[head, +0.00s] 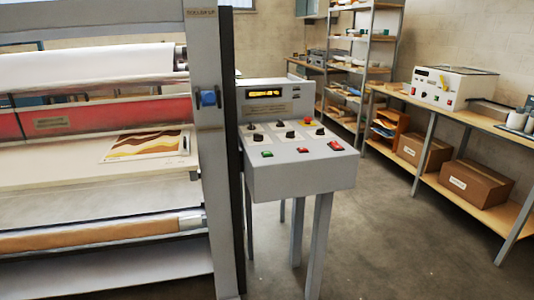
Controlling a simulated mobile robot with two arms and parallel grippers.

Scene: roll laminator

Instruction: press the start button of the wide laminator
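The wide laminator (100,166) fills the left side of the head view, with a white roll at the top, a red band and a flat feed table. Its grey control console (300,178) stands on legs just right of the laminator's upright. A green button (267,154) sits at the front left of the sloped panel and a red button (335,145) at the front right. A lit yellow display (265,93) is on the back panel. Button labels are too small to read. Neither gripper is in view.
A patterned print (147,145) lies on the feed table. A smaller white machine (447,87) stands on the right-hand bench, with cardboard boxes (474,184) on its lower shelf. Metal shelving is at the back. The floor (400,235) right of the console is clear.

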